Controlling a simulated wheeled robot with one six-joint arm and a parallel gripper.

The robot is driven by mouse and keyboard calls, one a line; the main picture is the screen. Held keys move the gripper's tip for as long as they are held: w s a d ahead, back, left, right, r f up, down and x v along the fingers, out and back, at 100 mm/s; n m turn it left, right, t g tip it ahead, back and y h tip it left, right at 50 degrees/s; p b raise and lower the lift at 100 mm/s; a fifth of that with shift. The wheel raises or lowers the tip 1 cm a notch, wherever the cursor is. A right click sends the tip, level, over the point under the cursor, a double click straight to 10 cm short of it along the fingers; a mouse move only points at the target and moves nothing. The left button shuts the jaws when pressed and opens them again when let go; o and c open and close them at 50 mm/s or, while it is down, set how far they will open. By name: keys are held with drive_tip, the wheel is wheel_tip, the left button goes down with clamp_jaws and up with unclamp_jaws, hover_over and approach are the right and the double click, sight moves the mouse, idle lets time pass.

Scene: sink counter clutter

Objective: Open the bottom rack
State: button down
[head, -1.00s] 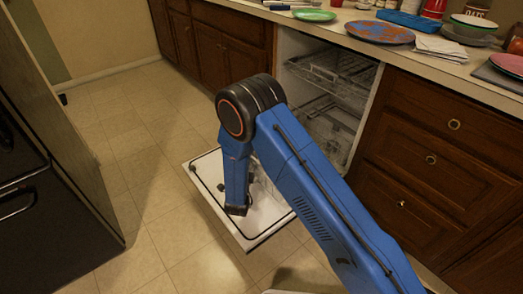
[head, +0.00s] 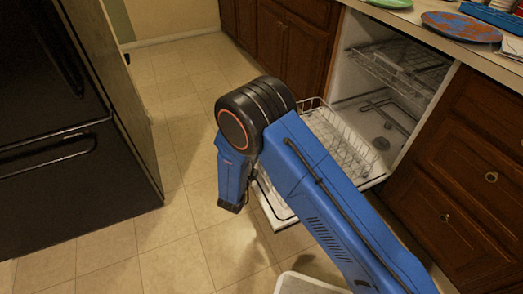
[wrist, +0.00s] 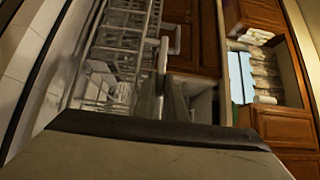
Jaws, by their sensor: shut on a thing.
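The bottom rack (head: 335,142), a white wire basket, is out of the dishwasher over its lowered door (head: 272,207). My gripper is hidden behind my blue arm in the head view. In the wrist view my gripper (wrist: 172,100) is shut on the front rim of the bottom rack (wrist: 110,75), beside its wire side. The exact contact is dim and hard to see. The rack's near left part is covered by my arm in the head view.
The upper rack (head: 398,66) is inside the dishwasher. Wooden cabinets (head: 460,170) flank it. A black appliance (head: 75,130) stands at left, with clear tiled floor (head: 175,215) between. A counter with plates (head: 461,27) runs above.

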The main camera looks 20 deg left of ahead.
drive_tip(key=shift+s+a, duration=0.2)
drive_tip(key=c, duration=1.8)
unclamp_jaws()
drive_tip(key=shift+a, duration=0.1)
drive_tip(key=s, duration=1.7)
drive_tip(key=shift+s, duration=0.2)
